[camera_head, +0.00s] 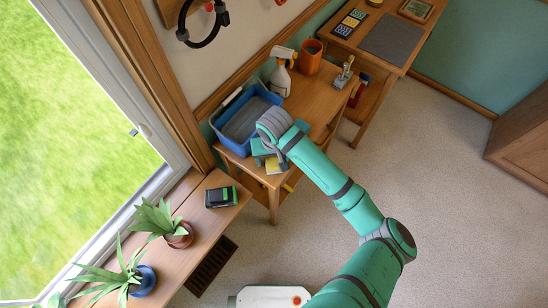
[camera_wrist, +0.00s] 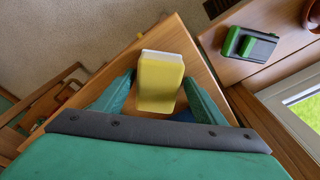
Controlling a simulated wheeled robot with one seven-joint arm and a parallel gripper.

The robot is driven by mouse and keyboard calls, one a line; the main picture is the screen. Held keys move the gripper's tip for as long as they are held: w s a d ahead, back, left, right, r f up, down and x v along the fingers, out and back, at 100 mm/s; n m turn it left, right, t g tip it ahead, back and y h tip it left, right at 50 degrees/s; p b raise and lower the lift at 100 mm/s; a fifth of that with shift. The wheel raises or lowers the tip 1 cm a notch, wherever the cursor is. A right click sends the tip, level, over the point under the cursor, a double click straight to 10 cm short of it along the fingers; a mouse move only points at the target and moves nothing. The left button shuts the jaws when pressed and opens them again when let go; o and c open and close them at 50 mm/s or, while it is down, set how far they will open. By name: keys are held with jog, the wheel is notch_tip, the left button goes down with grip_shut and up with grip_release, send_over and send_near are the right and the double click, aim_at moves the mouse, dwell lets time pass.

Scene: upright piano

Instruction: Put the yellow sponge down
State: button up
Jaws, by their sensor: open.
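The yellow sponge (camera_wrist: 160,84), with a white layer along its far edge, is at the corner of the wooden table (camera_wrist: 181,35) in the wrist view. My gripper (camera_wrist: 158,78) is open, with its teal fingers on either side of the sponge. A gap shows on each side, so the fingers look clear of it. The sponge seems to rest on the table top, but its underside is hidden. In the head view the sponge (camera_head: 277,164) shows partly beside my gripper (camera_head: 266,160), near the table's front edge.
A blue basin (camera_head: 219,118), a spray bottle (camera_head: 281,75) and an orange pot (camera_head: 310,58) stand on the same table. A green and black box (camera_head: 221,197) and potted plants (camera_head: 176,234) are on the windowsill shelf. The carpet to the right is clear.

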aim_at(274, 162)
notch_tip(274, 162, up, 12)
jog(key=s, duration=0.1)
jog(key=shift+s+d, duration=0.15)
jog(key=shift+d, duration=0.1)
dwell(0.5)
